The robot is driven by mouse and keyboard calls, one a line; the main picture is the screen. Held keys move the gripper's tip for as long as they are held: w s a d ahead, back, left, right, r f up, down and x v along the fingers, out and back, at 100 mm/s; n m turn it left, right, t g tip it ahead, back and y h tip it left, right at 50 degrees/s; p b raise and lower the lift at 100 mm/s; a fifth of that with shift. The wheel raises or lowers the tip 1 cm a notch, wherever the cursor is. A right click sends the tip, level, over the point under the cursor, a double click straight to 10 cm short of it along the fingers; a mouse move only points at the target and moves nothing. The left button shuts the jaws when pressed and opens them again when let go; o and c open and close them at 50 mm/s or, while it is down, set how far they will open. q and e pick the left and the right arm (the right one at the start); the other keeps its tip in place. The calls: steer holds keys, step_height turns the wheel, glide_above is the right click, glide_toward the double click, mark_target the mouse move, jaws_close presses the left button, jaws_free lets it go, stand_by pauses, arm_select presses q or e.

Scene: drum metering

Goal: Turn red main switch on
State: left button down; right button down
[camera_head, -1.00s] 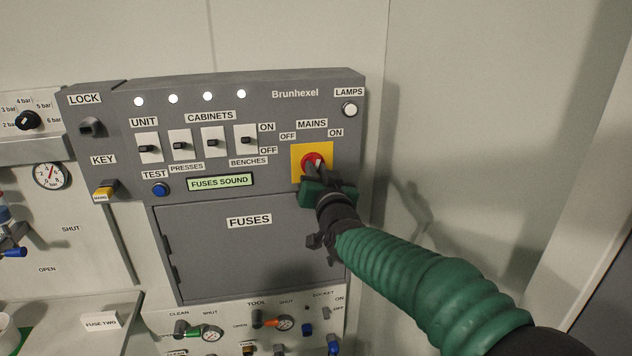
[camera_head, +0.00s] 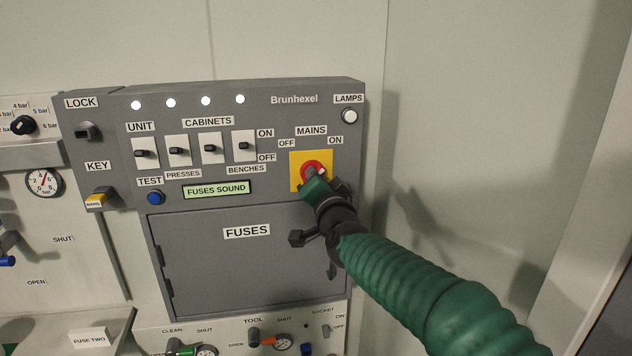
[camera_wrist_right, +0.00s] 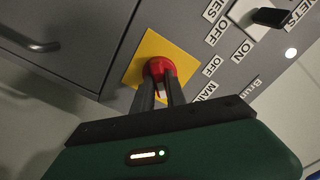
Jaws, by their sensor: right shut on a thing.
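The red main switch (camera_head: 312,168) is a round knob on a yellow plate (camera_head: 325,158), under the label MAINS with OFF at its left and ON at its right. My right gripper (camera_head: 313,178) is at the knob, its fingers shut on it. In the right wrist view the red knob (camera_wrist_right: 159,69) shows between the two dark fingertips (camera_wrist_right: 160,80), in front of the yellow plate. The gripper body partly hides the knob in the head view, and its exact angle is hard to tell. My left gripper is not in view.
The grey panel holds a row of cabinet switches (camera_head: 212,149), a lamp button (camera_head: 350,116), a blue test button (camera_head: 155,198) and a green display reading FUSES SOUND (camera_head: 216,190). A closed fuses door (camera_head: 240,265) lies below. Bare wall is at the right.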

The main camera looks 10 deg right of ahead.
steer(key=shift+f, duration=0.4)
steer(key=c, duration=1.6)
jaws_free()
steer(key=shift+o, duration=1.2)
steer(key=shift+r, duration=0.1)
steer(key=shift+w+r, duration=0.1)
steer(key=s+b, duration=0.2)
steer(key=s, duration=1.5)
steer(key=shift+w, duration=0.1)
